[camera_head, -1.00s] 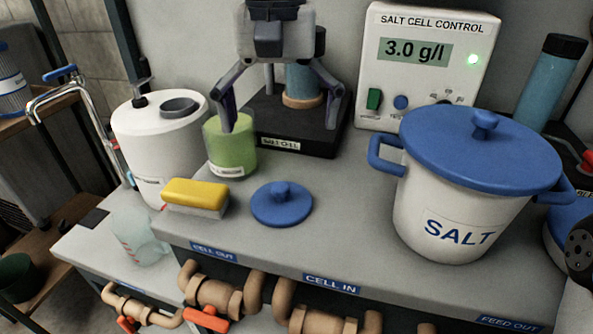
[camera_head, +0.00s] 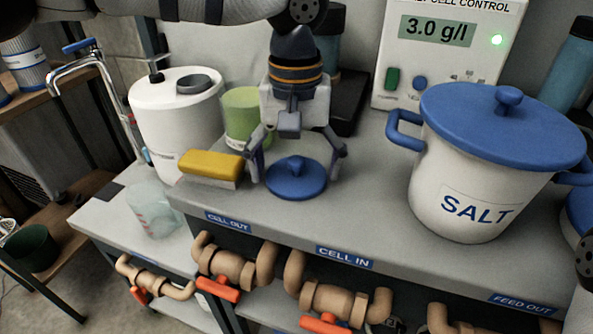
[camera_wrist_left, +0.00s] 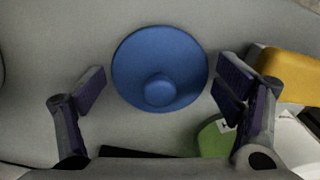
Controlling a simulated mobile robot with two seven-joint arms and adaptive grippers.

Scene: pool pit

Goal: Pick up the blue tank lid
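The small round blue tank lid (camera_head: 297,186) lies flat on the grey bench, its knob up. My left gripper (camera_head: 296,168) is open above it, pointing down, with one finger on each side of the lid. In the left wrist view the lid (camera_wrist_left: 160,62) shows between the open fingers (camera_wrist_left: 160,82), with a gap on both sides. Its knob is nearer the bottom of that picture. Nothing is held. My right gripper is not in view.
A yellow sponge (camera_head: 211,164) lies close to the left finger, with a green cup (camera_head: 242,112) behind. A white tank (camera_head: 178,120) stands at the left. A salt pot (camera_head: 462,190) with a larger blue lid (camera_head: 500,130) stands right. The bench front edge is near.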

